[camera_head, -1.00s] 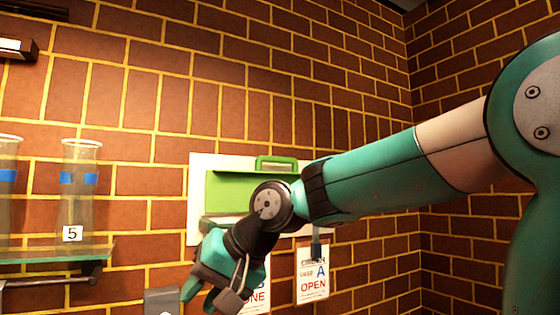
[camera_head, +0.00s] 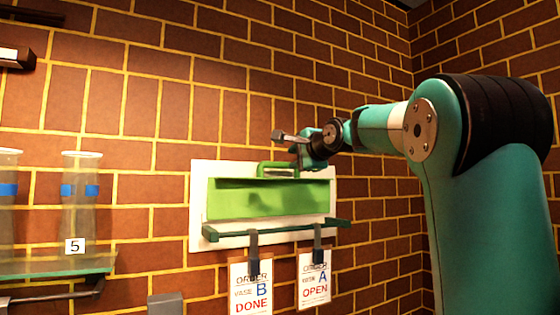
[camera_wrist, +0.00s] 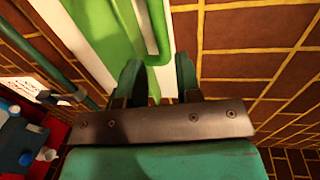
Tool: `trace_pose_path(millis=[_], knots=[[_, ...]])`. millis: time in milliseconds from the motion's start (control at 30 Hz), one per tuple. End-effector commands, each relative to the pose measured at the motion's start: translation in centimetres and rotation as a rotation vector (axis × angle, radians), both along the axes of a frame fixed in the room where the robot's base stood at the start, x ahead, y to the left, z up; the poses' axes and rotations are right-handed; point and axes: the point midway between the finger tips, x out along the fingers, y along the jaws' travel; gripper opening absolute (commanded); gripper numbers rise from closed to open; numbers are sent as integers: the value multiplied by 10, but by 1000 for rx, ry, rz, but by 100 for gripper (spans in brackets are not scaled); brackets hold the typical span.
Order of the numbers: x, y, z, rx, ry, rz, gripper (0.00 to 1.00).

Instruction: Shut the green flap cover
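The green flap cover (camera_head: 270,200) is on a white panel (camera_head: 198,225) on the brick wall. Its green loop handle (camera_head: 262,169) stands up at its top edge. I cannot tell how far the flap stands open. My gripper (camera_head: 292,146) is just above and right of the handle in the head view. In the wrist view, my gripper (camera_wrist: 158,72) has its two dark green fingers apart with nothing visibly held. The handle (camera_wrist: 163,35) shows just beyond the gap between the fingers, and the green flap (camera_wrist: 100,30) lies left of it. Contact cannot be told.
A dark green rail (camera_head: 225,233) runs below the flap. Two order cards hang there, vase B DONE (camera_head: 251,287) and vase A OPEN (camera_head: 314,282). Glass vases, one labelled 5 (camera_head: 80,210), stand on a glass shelf (camera_head: 60,266) at left. The wall above is clear.

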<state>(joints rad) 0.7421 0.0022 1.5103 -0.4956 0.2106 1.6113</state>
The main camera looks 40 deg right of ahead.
Motion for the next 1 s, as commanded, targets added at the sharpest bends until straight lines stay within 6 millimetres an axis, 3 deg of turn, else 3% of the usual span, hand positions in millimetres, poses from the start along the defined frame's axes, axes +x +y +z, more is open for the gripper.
trace_pose_path(millis=[200, 400, 600, 867, 1000], knots=[[49, -12, -4, 2, 3, 3, 32], [78, -19, -11, 0, 4, 1, 32], [89, -22, -14, -1, 1, 0, 32], [89, -23, -15, -1, 1, 0, 32], [89, -23, -15, -1, 1, 0, 0]])
